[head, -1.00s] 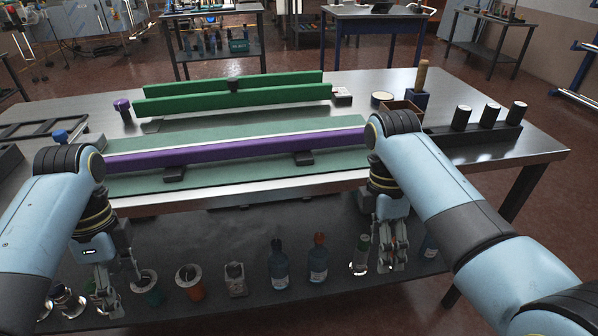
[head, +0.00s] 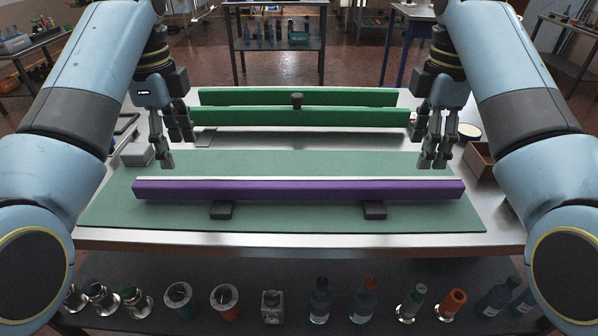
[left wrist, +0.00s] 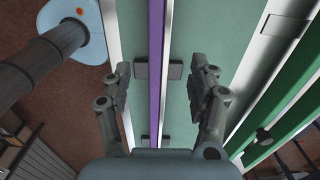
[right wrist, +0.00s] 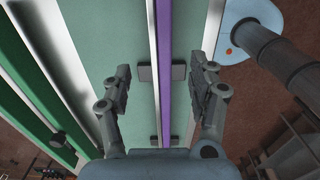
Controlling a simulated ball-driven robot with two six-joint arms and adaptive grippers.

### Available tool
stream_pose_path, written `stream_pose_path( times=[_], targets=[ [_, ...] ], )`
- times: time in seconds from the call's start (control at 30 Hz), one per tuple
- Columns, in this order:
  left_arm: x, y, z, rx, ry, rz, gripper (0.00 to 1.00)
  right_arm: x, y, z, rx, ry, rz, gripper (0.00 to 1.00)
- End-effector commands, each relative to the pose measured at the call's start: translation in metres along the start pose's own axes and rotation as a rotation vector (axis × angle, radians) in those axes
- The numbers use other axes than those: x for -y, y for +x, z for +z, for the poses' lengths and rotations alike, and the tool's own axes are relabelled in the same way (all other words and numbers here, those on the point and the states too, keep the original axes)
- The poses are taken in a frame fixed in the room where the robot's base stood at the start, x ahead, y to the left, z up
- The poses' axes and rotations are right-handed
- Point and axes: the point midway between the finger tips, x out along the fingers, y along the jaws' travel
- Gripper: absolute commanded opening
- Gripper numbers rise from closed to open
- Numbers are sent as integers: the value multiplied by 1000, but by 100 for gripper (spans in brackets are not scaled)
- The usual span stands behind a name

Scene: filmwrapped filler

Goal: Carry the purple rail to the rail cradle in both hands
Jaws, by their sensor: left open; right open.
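The purple rail (head: 300,190) lies level across two dark supports (head: 221,210) on a green mat (head: 300,222). Two long parallel green bars (head: 300,116), which look like the rail cradle, stand behind it with a dark knob (head: 297,101) at their middle. My left gripper (head: 170,148) is open and empty above the left end of the rail. My right gripper (head: 434,158) is open and empty above the right end. In the left wrist view the rail (left wrist: 156,50) runs between the spread fingers, and the rail (right wrist: 164,60) does so in the right wrist view.
The metal table's front edge (head: 300,241) is close to me. A grey block (head: 137,153) stands at the left and an open brown box (head: 482,160) at the right. Bottles and pots stand on the lower shelf (head: 246,268). The mat between rail and green bars is clear.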

Motion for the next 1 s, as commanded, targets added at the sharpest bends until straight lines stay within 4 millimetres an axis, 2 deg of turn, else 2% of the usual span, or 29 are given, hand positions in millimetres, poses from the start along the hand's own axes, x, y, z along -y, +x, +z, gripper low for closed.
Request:
stream_pose_path(
  times=[0.33,0.47,1.0],
  targets=[
    [0,1,0,0,-1,1,60,0,1,0,0,0,-1,60],
    [-1,8,0,1,-1,2,60,1,9,0,0,0,-3,60],
    [-2,94,1,1,0,6,60,2,94,0,0,0,-5,60]
  ],
)
